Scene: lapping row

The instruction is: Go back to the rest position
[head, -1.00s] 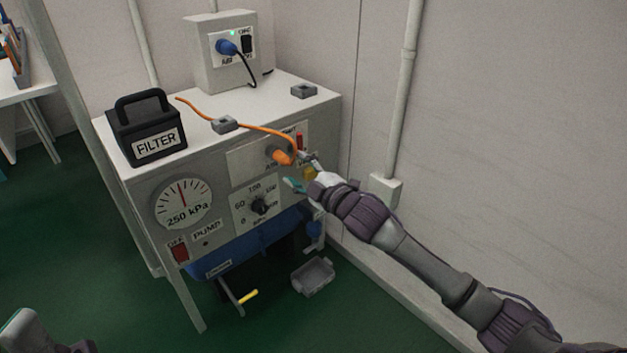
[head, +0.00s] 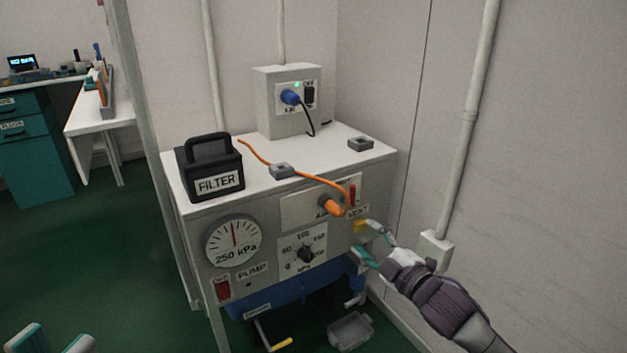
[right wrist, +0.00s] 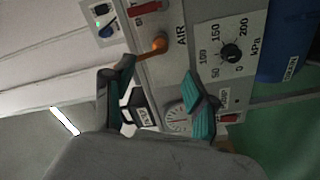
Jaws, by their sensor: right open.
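My right gripper (head: 368,243) is open and empty, in front of the right end of the pump cabinet's front panel (head: 265,282), beside a yellow part (head: 360,226) under the VENT label. In the right wrist view its spread fingers (right wrist: 160,92) frame the panel with nothing between them. My left gripper (head: 50,341) shows only its fingertips at the bottom left edge of the head view. They are apart with nothing visible between them. An orange hose (head: 265,159) runs over the cabinet top to an orange plug (head: 331,206) in the AIR port.
A black FILTER box (head: 210,168) stands on the cabinet top (head: 330,152). A socket box (head: 278,112) with a blue plug (head: 290,97) is behind. A grey tray (head: 350,331) lies below. A wall and pipe (head: 468,120) bound the right. Green floor is open at the left.

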